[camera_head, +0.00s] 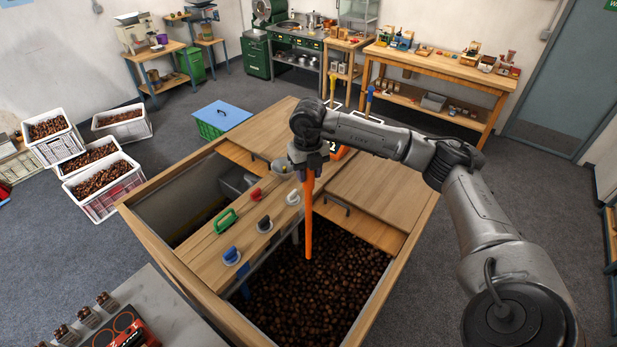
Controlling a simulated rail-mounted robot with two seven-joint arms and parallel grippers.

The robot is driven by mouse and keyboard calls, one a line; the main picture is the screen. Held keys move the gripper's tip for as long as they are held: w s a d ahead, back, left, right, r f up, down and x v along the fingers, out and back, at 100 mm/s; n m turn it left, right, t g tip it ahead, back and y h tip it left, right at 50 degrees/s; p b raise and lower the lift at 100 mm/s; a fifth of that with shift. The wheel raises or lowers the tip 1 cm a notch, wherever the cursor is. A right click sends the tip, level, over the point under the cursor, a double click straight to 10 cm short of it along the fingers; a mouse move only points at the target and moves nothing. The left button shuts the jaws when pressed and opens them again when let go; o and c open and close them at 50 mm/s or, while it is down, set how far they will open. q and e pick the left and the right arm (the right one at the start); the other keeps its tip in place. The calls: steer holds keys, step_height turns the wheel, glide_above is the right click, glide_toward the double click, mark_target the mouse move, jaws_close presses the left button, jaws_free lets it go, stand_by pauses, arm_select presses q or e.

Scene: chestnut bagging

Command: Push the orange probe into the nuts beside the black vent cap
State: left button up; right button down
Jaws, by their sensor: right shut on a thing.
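My right gripper (309,168) is shut on the top of the orange probe (309,220) and holds it upright, pointing down. The probe's lower end shows against the dark brown nuts (315,295) in the open front bay of the wooden bin. I cannot tell whether the tip is above the nuts, touching them or a little way in. The black vent cap (264,223) sits on the wooden crossboard (205,256), left of the probe. My left gripper is not in view.
White (293,198), red (256,194) and blue (231,256) caps and a green handle (226,221) are also on the crossboard. Wooden lids (375,190) cover the bin's far part. Crates of nuts (100,205) stand at the left. A workbench (440,70) stands behind.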

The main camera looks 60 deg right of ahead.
steer(key=shift+r, duration=2.1)
